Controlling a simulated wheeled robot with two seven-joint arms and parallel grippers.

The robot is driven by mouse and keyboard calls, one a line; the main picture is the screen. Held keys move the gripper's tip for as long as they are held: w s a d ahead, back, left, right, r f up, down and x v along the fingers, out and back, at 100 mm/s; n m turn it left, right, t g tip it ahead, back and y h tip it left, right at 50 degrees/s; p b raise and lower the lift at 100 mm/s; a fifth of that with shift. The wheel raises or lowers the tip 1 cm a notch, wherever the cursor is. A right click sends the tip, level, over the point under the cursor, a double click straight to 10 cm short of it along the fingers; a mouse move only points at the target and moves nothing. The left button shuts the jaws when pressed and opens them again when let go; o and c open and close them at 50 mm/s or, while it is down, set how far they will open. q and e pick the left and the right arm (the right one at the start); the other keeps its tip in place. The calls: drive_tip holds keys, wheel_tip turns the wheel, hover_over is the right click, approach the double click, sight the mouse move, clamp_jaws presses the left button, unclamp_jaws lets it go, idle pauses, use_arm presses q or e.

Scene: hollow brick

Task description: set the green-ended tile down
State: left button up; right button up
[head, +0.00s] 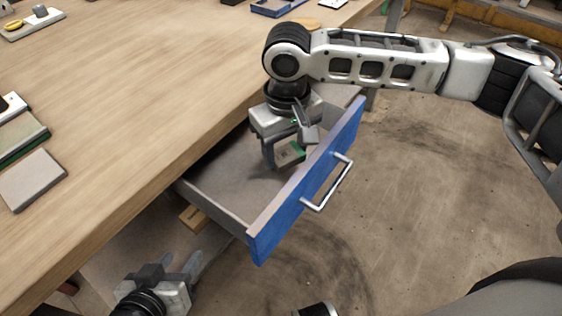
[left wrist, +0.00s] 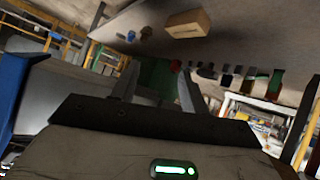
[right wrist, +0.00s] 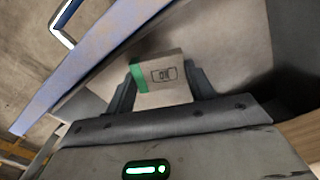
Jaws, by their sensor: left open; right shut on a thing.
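The green-ended tile (head: 289,157) is a small grey tile with a green end. My right gripper (head: 287,152) is shut on it, inside the open drawer. In the right wrist view the tile (right wrist: 165,80) sits between the fingers, its green end to the left and a dark car-like mark on its face. The drawer has a blue front (head: 280,221) and a grey floor; I cannot tell whether the tile touches that floor. My left gripper (head: 181,264) is open and empty, low in front of the table, left of the drawer.
The wooden table (head: 150,95) has a wide clear top. A grey tile (head: 32,180) and a green-edged one (head: 22,137) lie at its left. The drawer's metal handle (head: 330,185) sticks out over the floor. A blue tray (head: 278,8) stands at the back.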

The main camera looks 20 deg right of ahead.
sight(285, 153)
wheel_tip(285, 153, down, 4)
drive_tip(key=shift+f+b, duration=0.1)
drive_tip(key=shift+b, duration=0.5)
use_arm(q)
drive_tip(key=shift+w+d+f+g, duration=0.1)
drive_tip(key=shift+d+f+g, duration=0.05)
drive_tip(key=shift+f, duration=0.45)
drive_tip(key=shift+d+f+g, duration=0.1)
drive_tip(key=shift+f+g, duration=0.05)
drive_tip(key=shift+f, duration=0.4)
drive_tip(key=shift+r, duration=0.1)
use_arm(e)
drive_tip(key=o, duration=1)
use_arm(q)
drive_tip(key=shift+r, duration=0.2)
